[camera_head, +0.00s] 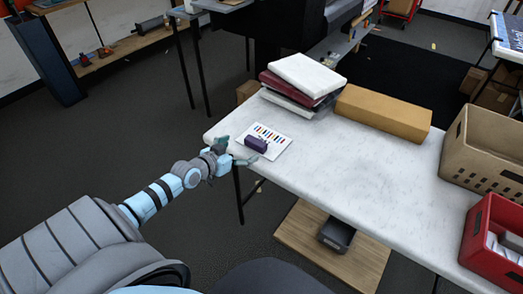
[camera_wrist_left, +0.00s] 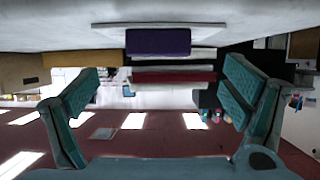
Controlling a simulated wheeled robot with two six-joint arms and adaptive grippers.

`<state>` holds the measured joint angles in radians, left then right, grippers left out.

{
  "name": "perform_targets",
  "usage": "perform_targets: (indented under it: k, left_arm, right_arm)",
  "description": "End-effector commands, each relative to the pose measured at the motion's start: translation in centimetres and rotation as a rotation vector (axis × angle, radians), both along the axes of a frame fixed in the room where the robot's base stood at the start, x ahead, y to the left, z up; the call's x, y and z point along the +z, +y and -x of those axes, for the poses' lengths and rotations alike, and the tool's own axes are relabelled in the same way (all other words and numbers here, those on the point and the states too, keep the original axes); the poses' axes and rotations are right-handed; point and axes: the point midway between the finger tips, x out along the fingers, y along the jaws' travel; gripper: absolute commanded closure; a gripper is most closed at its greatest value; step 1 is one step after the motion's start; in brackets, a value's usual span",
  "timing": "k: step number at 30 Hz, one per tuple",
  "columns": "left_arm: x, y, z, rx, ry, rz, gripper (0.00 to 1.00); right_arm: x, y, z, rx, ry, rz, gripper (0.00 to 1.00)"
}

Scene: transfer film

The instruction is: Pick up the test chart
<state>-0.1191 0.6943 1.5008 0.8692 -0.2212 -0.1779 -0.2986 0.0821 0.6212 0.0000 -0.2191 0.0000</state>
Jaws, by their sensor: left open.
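The test chart (camera_head: 281,142) is a thin white sheet with rows of coloured bars, lying flat near the left edge of the white table. A dark purple block (camera_head: 256,144) sits on its near left part and hides some of it. My left gripper (camera_head: 236,151) is open and empty at the table's left edge, just left of the block. In the left wrist view, which is upside down, the purple block (camera_wrist_left: 158,42) shows between and beyond the open fingers, against the chart's pale edge (camera_wrist_left: 110,27). My right gripper is not in view.
A stack of white and red binders (camera_head: 308,75) and a long tan box (camera_head: 383,112) stand at the table's back. A beige crate (camera_head: 478,160) and a red crate (camera_head: 480,250) are at the right. The middle of the table (camera_head: 345,175) is clear.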

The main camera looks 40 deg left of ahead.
Motion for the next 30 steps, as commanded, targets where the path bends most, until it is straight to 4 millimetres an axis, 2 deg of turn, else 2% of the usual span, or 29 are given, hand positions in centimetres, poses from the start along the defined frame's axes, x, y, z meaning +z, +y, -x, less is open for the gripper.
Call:
perform_targets:
  k: [1, 5, 12, 19, 29, 30]
  left_arm:
    - [-1.0, 0.0, -0.9, 0.003, -0.004, 0.001, 0.07]
    - [-1.2, 0.0, -2.5, 0.002, -0.002, -0.001, 0.07]
    - [-2.6, -0.2, -6.6, 0.002, 0.0, 0.001, 0.07]
    - [-2.4, -0.2, -7.0, 0.0, 0.002, -0.001, 0.07]
    - [-2.4, -0.2, -7.0, 0.0, 0.002, -0.001, 0.58]
    - [-2.4, -0.2, -7.0, 0.0, 0.002, -0.001, 0.59]
  right_arm:
    - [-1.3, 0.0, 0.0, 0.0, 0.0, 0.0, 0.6]
    - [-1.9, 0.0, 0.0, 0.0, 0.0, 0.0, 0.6]
    - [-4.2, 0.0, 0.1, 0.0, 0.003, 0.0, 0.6]
    - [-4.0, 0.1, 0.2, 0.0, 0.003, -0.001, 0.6]
    - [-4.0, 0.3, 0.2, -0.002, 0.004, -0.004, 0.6]
    - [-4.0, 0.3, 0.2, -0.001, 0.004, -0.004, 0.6]
